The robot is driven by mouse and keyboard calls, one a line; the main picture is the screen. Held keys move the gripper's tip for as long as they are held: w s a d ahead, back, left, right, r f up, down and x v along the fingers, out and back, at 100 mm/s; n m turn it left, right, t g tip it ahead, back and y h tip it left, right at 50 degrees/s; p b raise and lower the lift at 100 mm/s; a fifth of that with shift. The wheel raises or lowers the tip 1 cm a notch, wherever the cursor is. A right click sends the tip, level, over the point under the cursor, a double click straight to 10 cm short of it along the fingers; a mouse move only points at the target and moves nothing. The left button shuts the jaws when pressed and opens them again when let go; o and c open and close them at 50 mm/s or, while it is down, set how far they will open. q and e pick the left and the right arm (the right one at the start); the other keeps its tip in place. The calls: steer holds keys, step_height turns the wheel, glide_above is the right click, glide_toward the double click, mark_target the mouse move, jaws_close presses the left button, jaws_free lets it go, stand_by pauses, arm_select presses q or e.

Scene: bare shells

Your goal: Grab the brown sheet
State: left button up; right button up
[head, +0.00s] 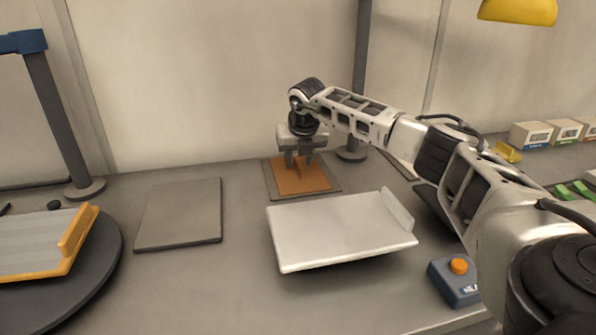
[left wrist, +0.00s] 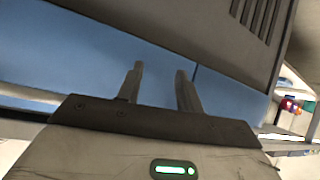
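The brown sheet (head: 318,184) lies flat on a grey mat (head: 334,193) at the back middle of the table, with a small upright rib near its middle. My right gripper (head: 300,162) points down just over the sheet. Its two fingers are apart, one on each side of the rib, and they do not look closed on it. Whether the tips touch the sheet is too small to tell. My left gripper (left wrist: 158,85) shows only in the left wrist view, with its fingers apart and nothing between them.
A white tray (head: 340,232) with a raised right end lies in front of the sheet. A bare grey mat (head: 180,215) is to the left. An orange-edged tray (head: 75,240) sits on a dark round stand. A blue button box (head: 452,284) is at the front right, near my right arm.

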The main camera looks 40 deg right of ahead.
steer(key=shift+f, duration=0.25)
jaws_close()
steer(key=shift+r, duration=0.2)
